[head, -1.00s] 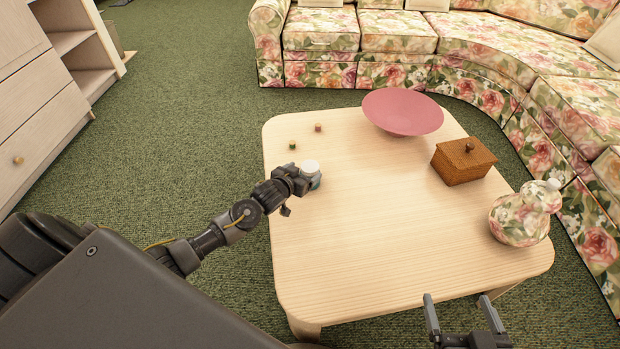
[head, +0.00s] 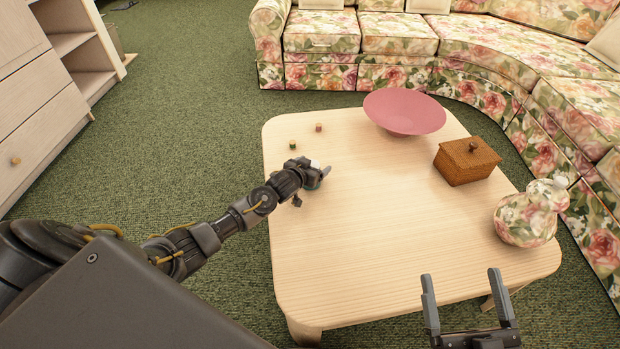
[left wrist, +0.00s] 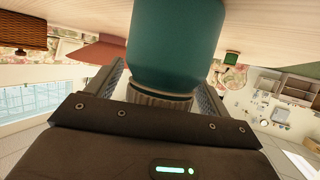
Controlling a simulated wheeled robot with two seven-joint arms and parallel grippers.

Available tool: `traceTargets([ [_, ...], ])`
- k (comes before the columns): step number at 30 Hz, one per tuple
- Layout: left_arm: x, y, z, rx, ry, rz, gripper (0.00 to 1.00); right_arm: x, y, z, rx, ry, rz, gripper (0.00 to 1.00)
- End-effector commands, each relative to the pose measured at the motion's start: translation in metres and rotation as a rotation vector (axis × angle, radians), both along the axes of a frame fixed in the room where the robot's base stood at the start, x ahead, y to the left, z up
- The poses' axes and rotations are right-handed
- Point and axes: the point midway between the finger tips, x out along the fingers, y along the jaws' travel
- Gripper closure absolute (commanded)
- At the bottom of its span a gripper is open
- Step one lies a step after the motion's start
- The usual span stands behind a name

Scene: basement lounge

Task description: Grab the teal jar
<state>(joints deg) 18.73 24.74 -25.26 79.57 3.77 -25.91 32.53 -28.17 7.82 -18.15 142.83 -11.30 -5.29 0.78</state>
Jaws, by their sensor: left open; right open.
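The teal jar (left wrist: 174,45) fills the upper middle of the left wrist view, which shows the scene upside down. Its ribbed neck or lid sits between the two fingers of my left gripper (left wrist: 160,88), which is open around it. In the head view the jar is mostly hidden behind my left gripper (head: 318,176); its pale lid (head: 315,164) shows, standing on the table (head: 370,240). My right gripper (head: 462,290) is open and empty at the table's front edge, with both fingers pointing away from me.
On the table are a pink bowl (head: 404,110), a brown wicker box (head: 466,162), a floral vase (head: 525,218) and two small pieces, one green (head: 293,145), one reddish (head: 319,128). The middle is clear. A floral sofa (head: 400,40) curves behind.

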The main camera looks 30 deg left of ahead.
Motion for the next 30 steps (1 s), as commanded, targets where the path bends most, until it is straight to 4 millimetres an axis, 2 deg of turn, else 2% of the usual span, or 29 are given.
traceTargets([
  [5, -0.0001, -0.0003, 0.0001, 0.000, 0.000, 0.000, 0.19, -0.0001, 0.0001, 0.0006, 0.001, -0.002, 0.000, 0.12],
  [6, -0.0001, -0.0003, 0.0001, 0.000, 0.000, 0.000, 0.22, -0.0001, 0.0001, 0.0006, 0.001, -0.001, 0.000, 0.12],
  [17, -0.0002, -0.0002, 0.0001, 0.000, 0.000, 0.000, 0.69, 0.0002, 0.0000, 0.0003, 0.000, 0.000, 0.000, 0.12],
  [30, -0.0001, 0.0000, 0.0055, 0.000, -0.001, 0.000, 0.70, 0.0015, 0.0000, -0.0012, -0.011, 0.020, -0.003, 0.12],
])
